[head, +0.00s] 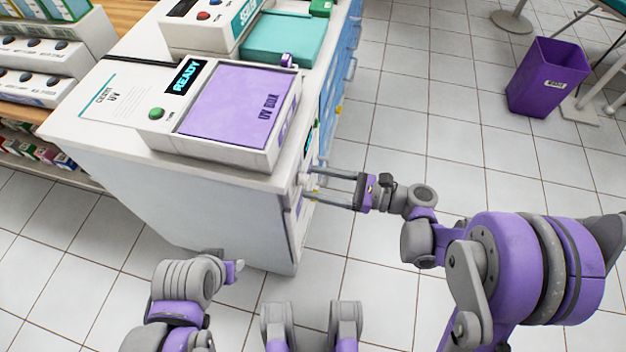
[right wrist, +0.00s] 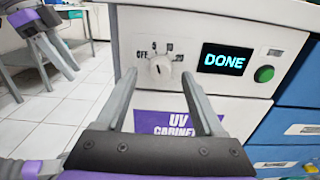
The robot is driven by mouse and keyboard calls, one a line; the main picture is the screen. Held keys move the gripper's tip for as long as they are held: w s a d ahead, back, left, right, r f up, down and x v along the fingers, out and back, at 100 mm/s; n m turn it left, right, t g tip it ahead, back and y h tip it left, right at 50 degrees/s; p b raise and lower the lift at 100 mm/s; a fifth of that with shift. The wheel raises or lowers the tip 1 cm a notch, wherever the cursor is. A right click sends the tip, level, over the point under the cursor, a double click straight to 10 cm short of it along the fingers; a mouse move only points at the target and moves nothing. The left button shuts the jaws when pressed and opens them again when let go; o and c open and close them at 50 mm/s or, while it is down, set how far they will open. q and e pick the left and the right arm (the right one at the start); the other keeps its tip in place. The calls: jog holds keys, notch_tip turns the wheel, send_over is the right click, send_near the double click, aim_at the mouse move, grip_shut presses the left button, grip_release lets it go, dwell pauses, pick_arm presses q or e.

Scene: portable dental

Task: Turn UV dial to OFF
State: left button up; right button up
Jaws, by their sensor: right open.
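The UV dial (right wrist: 160,68) is a round white knob on the front panel of the UV cabinet, in the right wrist view. OFF is printed at its left, and 5, 10 and 20 run over its top to the right. I cannot tell which mark it points to. My right gripper (right wrist: 159,78) is open, its two grey fingers to either side of the dial with gaps visible. In the head view the right gripper (head: 313,182) reaches the cabinet's front from the right. My left arm (head: 187,285) is low in the head view; its fingers are not clear.
A DONE display (right wrist: 226,59) and a green button (right wrist: 264,74) are right of the dial. A purple UV CABINET label (right wrist: 172,124) is below. The UV box (head: 236,105) is on the counter top, its own display reading READY. A purple bin (head: 546,78) stands at the right.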

jog(key=shift+w+a, duration=0.2)
jog(key=shift+a, duration=0.5)
grip_shut()
